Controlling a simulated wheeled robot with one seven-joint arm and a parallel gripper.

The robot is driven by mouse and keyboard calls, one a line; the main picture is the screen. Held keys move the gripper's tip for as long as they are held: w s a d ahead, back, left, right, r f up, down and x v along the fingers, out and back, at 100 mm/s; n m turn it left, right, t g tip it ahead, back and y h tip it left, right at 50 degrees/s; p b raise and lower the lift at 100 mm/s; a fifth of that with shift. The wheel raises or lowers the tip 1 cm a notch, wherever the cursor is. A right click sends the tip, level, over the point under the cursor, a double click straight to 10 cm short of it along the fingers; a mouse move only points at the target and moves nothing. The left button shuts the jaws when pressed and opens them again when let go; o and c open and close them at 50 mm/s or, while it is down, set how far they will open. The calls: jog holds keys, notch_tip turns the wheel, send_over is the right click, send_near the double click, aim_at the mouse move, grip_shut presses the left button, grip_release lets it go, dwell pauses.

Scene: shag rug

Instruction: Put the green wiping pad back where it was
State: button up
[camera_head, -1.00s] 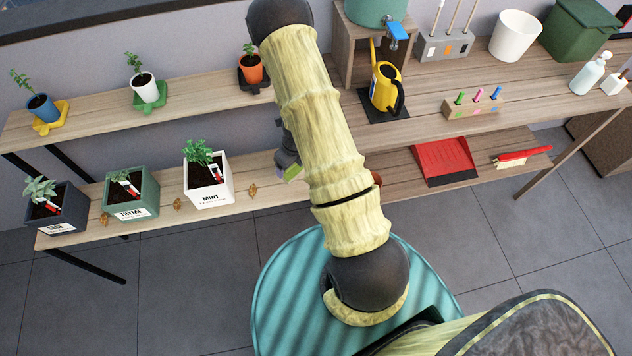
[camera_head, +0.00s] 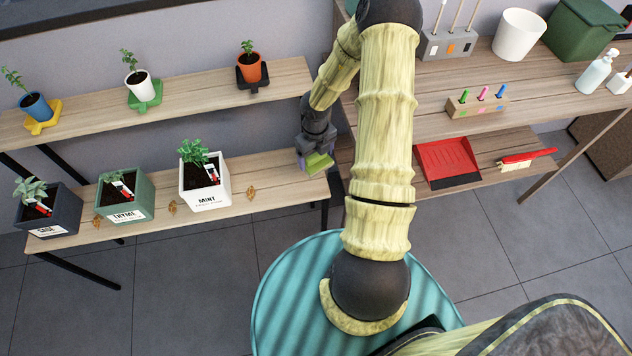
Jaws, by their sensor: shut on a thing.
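The green wiping pad (camera_head: 320,164) is held by my gripper (camera_head: 314,155), above the right end of the lower left shelf. My gripper points down and is shut on the pad, whose light green part shows below the dark fingers. I cannot tell whether the pad touches the shelf board (camera_head: 290,188). My arm stands in front of the gap between the left shelves and the right bench and hides part of the bench.
The mint pot (camera_head: 205,182), thyme pot (camera_head: 126,195) and a dark pot (camera_head: 48,210) stand on the lower left shelf with several dry leaves. The upper shelf (camera_head: 195,85) holds three small potted plants. A red dustpan (camera_head: 447,160) and red brush (camera_head: 528,158) lie on the right lower shelf.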

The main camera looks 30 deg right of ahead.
jog(key=shift+f, duration=0.1)
notch_tip(320, 180, down, 6)
jog(key=shift+f+b, duration=0.1)
jog(key=shift+b, duration=0.7)
notch_tip(320, 180, down, 4)
jog(key=shift+r+b, duration=0.15)
jog(key=shift+b, duration=0.35)
jog(key=shift+c, duration=0.4)
jog(key=o, duration=1.2)
jog(key=shift+r, duration=0.1)
